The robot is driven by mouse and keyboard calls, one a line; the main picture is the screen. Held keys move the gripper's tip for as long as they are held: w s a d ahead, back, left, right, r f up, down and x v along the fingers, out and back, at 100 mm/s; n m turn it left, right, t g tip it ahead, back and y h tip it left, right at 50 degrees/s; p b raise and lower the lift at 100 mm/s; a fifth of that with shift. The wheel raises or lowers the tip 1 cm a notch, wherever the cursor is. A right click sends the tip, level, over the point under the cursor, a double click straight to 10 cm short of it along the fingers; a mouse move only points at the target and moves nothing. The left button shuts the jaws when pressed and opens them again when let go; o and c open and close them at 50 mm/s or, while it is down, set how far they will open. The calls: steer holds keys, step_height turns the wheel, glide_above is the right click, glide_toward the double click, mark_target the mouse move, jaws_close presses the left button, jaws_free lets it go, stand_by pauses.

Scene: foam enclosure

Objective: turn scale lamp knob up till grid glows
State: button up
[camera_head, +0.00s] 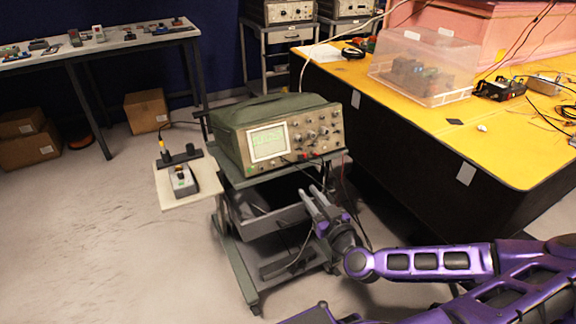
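The oscilloscope (277,134) has a green case and stands on a grey wheeled cart. Its screen (268,142) at the front left shows a pale greenish face; I cannot tell how bright its grid is. Several knobs (310,134) fill the panel to the right of the screen; the scale lamp knob cannot be told apart at this size. My gripper (311,191) is below and in front of the panel's right part, pointing up toward it, apart from the knobs. Its two fingers look slightly spread with nothing visible between them.
The cart (238,250) has a shelf and drawer below the scope, with cables hanging at its right. A yellow-topped table (440,125) stands close on the right. A small board with a control box (182,180) juts out at the left.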

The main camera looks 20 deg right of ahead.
mark_target(285, 161)
steer(key=w, duration=1.4)
jaws_close()
